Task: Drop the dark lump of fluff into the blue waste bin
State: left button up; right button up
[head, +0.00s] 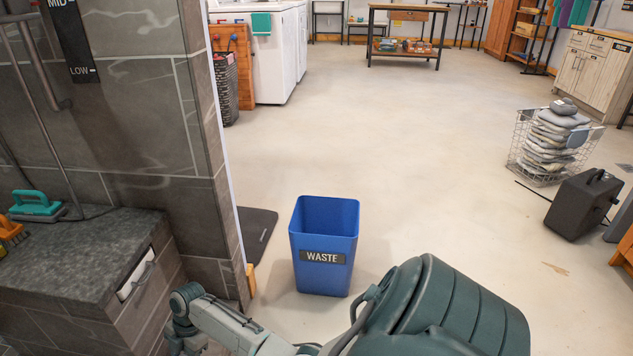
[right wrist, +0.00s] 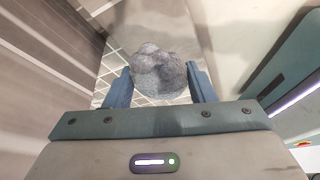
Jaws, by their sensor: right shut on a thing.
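The blue waste bin (head: 324,245) stands upright on the floor near the middle of the head view, labelled WASTE, with its open top showing. In the right wrist view my right gripper (right wrist: 160,78) is shut on a grey, bumpy lump of fluff (right wrist: 158,70), which sits between its two blue fingers. Pale tiles with dark lines show behind the lump. The bin does not clearly show in that view. In the head view one of my arms reaches to the lower left, and the lump is not visible there. My left gripper is not in view.
A tiled wall with a stone ledge (head: 75,255) stands left of the bin, carrying a teal-handled brush (head: 36,205). A dark mat (head: 256,230) lies beside the bin. A wire basket of stones (head: 545,150) and a dark case (head: 582,203) stand at right. Floor behind the bin is clear.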

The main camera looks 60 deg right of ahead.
aim_at(342, 287)
jog(key=i+j+z, duration=0.15)
jog(key=z, duration=1.5)
